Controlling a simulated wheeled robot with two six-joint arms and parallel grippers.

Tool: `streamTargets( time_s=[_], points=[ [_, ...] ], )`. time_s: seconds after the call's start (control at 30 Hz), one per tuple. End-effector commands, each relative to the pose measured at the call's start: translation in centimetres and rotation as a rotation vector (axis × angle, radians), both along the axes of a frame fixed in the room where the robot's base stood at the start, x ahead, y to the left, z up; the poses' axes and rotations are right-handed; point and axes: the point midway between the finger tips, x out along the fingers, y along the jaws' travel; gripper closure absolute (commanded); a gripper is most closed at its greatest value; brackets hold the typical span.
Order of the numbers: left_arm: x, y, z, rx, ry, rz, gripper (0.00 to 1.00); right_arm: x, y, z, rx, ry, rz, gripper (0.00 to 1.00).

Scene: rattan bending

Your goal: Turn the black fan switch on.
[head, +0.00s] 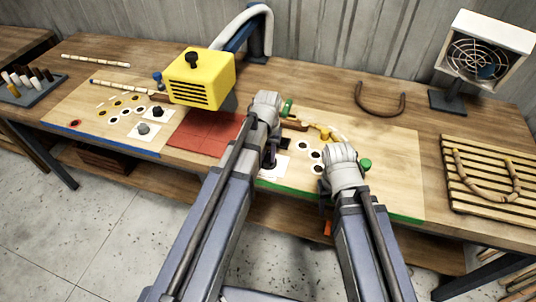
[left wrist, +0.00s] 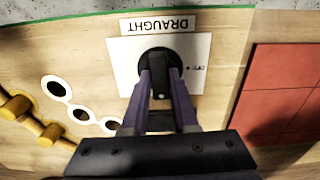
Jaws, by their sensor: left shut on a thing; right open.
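The black fan switch (left wrist: 158,60) is a round black knob on a white plate (left wrist: 198,48) labelled DRAUGHT, with a small OFF mark beside the knob. In the left wrist view my left gripper (left wrist: 162,82) has its purple fingers shut on the raised bar of the knob. In the head view my left gripper (head: 270,160) reaches down to that white plate (head: 281,168), and the knob is mostly hidden. My right gripper (head: 342,160) is over the board's right part; its fingertips are hidden. The white fan (head: 478,58) with its round grille stands at the back right.
A yellow slotted box (head: 202,78) stands behind my left arm. Red tiles (head: 205,132) lie left of the switch, and holes and wooden pegs (left wrist: 50,130) lie on its other side. A slatted rack (head: 490,205) with bent rattan is at the right.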

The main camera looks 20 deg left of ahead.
Motion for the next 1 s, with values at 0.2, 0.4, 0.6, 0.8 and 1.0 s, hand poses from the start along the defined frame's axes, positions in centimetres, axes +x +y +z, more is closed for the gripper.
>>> streamTargets(
  time_s=[0.2, 0.4, 0.6, 0.8, 1.0],
  points=[
    [-0.03, -0.01, -0.01, 0.000, 0.001, -0.046, 1.00, 0.00, 0.00, -0.01, 0.000, 0.000, 0.000, 0.50],
    [-0.03, -0.01, -0.01, 0.000, 0.001, -0.058, 1.00, 0.00, 0.00, -0.01, 0.000, 0.000, 0.000, 0.50],
    [-0.03, -0.01, -0.01, 0.000, 0.001, -0.058, 1.00, 0.00, 0.00, -0.01, 0.000, 0.000, 0.000, 0.50],
    [-0.03, -0.01, -0.01, 0.000, 0.001, -0.057, 0.60, 0.00, 0.00, -0.01, 0.000, 0.000, 0.000, 0.50],
    [-0.02, 0.00, 0.00, 0.000, 0.000, -0.057, 0.43, 0.00, 0.00, 0.00, 0.000, 0.000, 0.000, 0.50]
  ],
)
